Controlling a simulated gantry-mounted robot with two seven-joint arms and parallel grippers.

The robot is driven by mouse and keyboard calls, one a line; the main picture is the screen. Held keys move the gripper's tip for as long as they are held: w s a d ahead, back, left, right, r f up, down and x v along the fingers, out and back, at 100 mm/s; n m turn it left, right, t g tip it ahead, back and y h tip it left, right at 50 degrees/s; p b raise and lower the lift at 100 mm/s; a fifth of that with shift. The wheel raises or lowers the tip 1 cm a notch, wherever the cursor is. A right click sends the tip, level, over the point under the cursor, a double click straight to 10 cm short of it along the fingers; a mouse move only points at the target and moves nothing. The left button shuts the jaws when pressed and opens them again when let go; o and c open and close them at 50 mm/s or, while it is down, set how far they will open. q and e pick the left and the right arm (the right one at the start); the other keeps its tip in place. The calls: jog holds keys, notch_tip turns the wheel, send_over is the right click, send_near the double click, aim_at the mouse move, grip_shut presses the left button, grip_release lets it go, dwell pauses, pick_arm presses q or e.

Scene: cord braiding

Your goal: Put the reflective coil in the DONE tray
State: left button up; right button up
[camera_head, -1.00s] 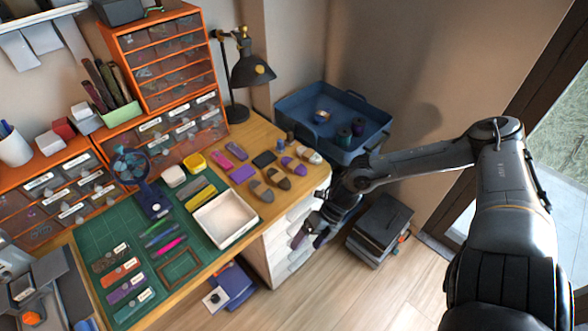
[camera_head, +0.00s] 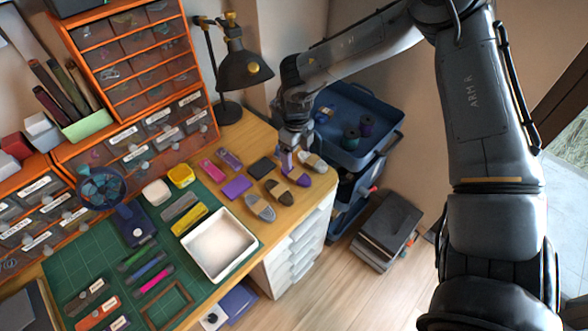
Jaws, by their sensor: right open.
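Several banded coils lie in a row at the right end of the wooden desk: a grey one (camera_head: 260,207), a brown one (camera_head: 280,192), a purple one (camera_head: 299,178) and a pale grey-white one (camera_head: 314,162). I cannot tell for sure which is the reflective coil. My right gripper (camera_head: 290,165) is open and points down at the purple coil, partly covering it; contact cannot be told. A white open tray (camera_head: 246,264) sits at the desk's front edge, empty; no DONE label is readable on it. My left gripper is not in view.
A black lamp (camera_head: 243,72) stands behind the coils. A blue trolley bin (camera_head: 385,135) with spools is right of the desk. Orange drawer units (camera_head: 140,140) line the wall. A green mat (camera_head: 75,255) holds several tools and labelled strips. Dark boxes (camera_head: 385,235) stand on the floor.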

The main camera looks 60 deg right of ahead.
aim_at(296, 173)
notch_tip(296, 173, down, 3)
jog(key=shift+s+a+r, duration=0.1)
jog(key=shift+a, duration=0.05)
jog(key=shift+f+b, duration=0.4)
jog(key=shift+f, duration=0.65)
jog(key=f, duration=0.1)
jog(key=f+b, duration=0.1)
jog(key=f, duration=0.1)
jog(key=shift+d+f+b, duration=0.1)
jog(key=shift+d+b, duration=0.15)
jog(key=shift+b, duration=0.05)
jog(key=shift+f, duration=0.55)
jog(key=shift+w, duration=0.2)
jog(key=c, duration=1.2)
jog(key=shift+r, duration=0.1)
